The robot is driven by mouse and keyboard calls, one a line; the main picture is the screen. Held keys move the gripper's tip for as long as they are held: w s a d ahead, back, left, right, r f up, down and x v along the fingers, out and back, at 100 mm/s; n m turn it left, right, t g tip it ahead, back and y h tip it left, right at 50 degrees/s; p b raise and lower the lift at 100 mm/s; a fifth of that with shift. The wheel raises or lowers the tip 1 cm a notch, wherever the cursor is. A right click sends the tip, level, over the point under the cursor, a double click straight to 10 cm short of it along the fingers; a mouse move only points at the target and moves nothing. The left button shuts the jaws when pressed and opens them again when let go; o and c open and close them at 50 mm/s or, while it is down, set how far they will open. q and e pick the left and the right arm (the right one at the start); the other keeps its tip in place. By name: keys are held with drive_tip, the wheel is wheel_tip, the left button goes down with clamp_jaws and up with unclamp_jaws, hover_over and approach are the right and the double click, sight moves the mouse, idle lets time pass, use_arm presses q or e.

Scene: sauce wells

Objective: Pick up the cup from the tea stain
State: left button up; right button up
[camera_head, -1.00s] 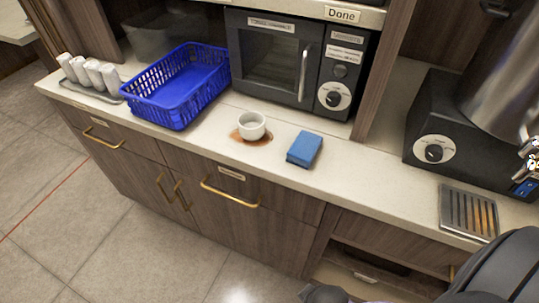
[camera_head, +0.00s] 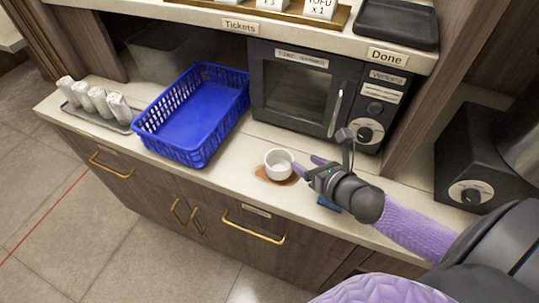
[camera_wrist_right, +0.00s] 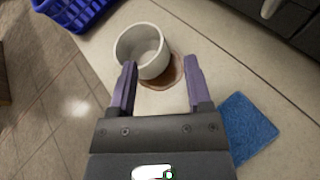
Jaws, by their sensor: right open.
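The white cup (camera_head: 279,164) stands upright on the brown tea stain (camera_head: 263,174) near the counter's front edge. In the right wrist view the cup (camera_wrist_right: 143,51) is just beyond the fingertips, nearer the left finger, and the stain (camera_wrist_right: 176,72) shows to its right and below. My right gripper (camera_head: 308,166) is at the right side of the cup, open and empty; in the wrist view its two purple fingers (camera_wrist_right: 160,77) are spread apart. Whether a finger touches the cup I cannot tell. My left gripper is not in view.
A blue sponge (camera_wrist_right: 248,128) lies right of my gripper, mostly hidden by it in the head view. A blue basket (camera_head: 190,118) stands left of the cup. A black microwave (camera_head: 303,88) stands behind. Rolled white items on a tray (camera_head: 122,127) are at far left.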

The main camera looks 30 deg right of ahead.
sight(289, 159)
drive_tip(key=shift+b+x, duration=0.3)
drive_tip(key=shift+x, duration=0.8)
drive_tip(key=b+x, duration=0.1)
drive_tip(key=x, duration=0.1)
drive_tip(key=f+x, duration=0.1)
drive_tip(key=x, duration=0.1)
drive_tip(key=shift+a+b, duration=0.2)
drive_tip(key=shift+b, duration=0.15)
drive_tip(key=shift+w+f, duration=0.1)
drive_tip(key=shift+w, duration=0.15)
drive_tip(key=c, duration=0.7)
clamp_jaws()
use_arm(q)
drive_tip(key=f, duration=0.1)
drive_tip(key=s+f, duration=0.1)
drive_tip(key=shift+s+a+f, duration=0.15)
drive_tip(key=shift+s+f, duration=0.05)
drive_tip(key=shift+f, duration=0.1)
